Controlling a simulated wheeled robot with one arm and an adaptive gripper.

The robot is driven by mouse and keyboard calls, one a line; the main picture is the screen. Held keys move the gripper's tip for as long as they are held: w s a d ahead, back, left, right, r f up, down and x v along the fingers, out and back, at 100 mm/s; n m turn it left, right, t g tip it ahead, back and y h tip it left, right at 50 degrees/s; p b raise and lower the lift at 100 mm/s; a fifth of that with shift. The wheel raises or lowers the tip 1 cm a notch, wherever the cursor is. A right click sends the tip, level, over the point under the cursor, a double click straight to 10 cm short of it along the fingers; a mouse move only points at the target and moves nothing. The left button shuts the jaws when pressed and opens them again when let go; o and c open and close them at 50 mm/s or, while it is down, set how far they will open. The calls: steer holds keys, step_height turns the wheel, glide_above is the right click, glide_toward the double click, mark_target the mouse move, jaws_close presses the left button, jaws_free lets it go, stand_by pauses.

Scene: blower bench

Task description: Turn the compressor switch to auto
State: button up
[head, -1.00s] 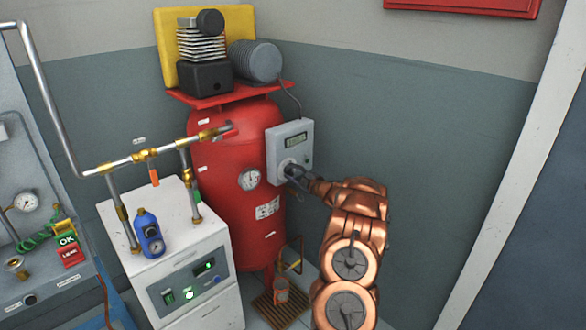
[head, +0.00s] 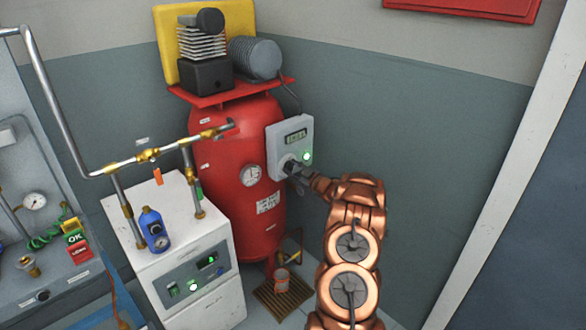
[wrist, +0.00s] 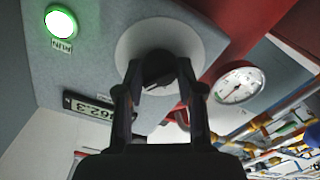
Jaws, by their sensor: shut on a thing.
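The red compressor tank (head: 225,165) stands in the corner with a grey control box (head: 276,140) on its right side. The box has a display (head: 296,137) and a lit green lamp (head: 306,156), which also shows in the wrist view (wrist: 61,22), marked RUN. The dark switch knob (wrist: 158,67) sits on a pale round plate (wrist: 150,35). My gripper (wrist: 160,84) is shut on the knob, one finger on each side. In the head view my gripper (head: 295,169) is at the lower part of the box and mostly hides the knob. I cannot read the switch setting.
A pressure gauge (head: 251,175) is on the tank, left of the box. A white dryer cabinet (head: 190,250) with pipes and a blue bottle (head: 154,230) stands left. The wall right of my arm is bare.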

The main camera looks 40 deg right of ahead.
stand_by(0.3)
steer(key=o, duration=1.2)
steer(key=shift+c, duration=0.2)
steer(key=s, duration=1.2)
steer(key=shift+a, duration=0.1)
